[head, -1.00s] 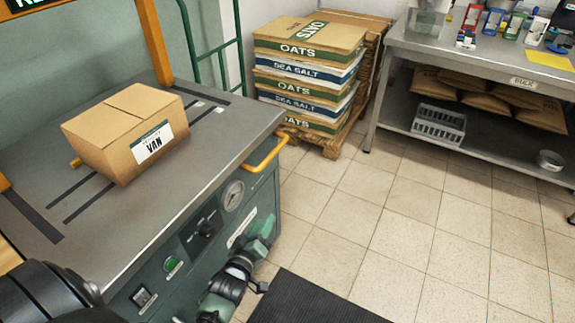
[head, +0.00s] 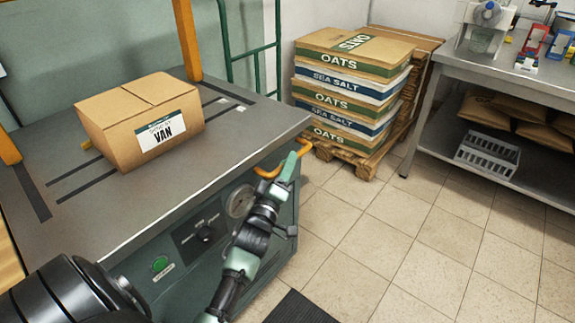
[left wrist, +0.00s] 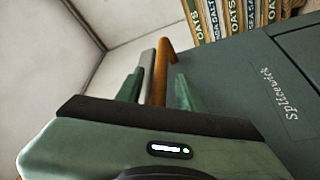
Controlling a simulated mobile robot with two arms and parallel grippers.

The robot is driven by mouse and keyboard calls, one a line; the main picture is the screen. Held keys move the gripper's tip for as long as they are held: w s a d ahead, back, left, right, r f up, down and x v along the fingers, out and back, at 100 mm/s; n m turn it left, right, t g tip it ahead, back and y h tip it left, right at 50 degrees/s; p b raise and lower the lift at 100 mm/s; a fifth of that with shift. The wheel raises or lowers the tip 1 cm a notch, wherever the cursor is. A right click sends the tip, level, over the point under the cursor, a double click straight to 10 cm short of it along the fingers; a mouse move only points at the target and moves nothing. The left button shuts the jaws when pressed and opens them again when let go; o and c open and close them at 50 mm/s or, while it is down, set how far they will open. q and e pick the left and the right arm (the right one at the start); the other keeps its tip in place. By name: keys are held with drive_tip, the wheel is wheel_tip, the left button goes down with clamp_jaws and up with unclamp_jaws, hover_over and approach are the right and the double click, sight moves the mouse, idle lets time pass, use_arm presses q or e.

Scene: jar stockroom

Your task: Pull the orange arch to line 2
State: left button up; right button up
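The orange arch shows as two posts, the far one (head: 186,38) rising from the back of the grey machine top (head: 215,150) and the near one (head: 8,147) at the left edge. Its upper part is out of view. An orange handle (head: 265,173) is on the front right edge of the machine. My left gripper (head: 288,163) is at this handle. In the left wrist view its green fingers (left wrist: 159,74) stand apart, with the orange bar (left wrist: 164,55) between them and room beside it. My right gripper is not in view.
A carton labelled VAN (head: 140,120) sits on the machine top among dark strips. Sacks of oats and sea salt (head: 350,85) stand on a pallet behind. A steel bench (head: 500,75) is at the right. The tiled floor (head: 420,230) between is clear.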

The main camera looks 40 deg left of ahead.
use_arm(q)
drive_tip(key=shift+w, duration=0.25)
clamp_jaws()
idle(1.4)
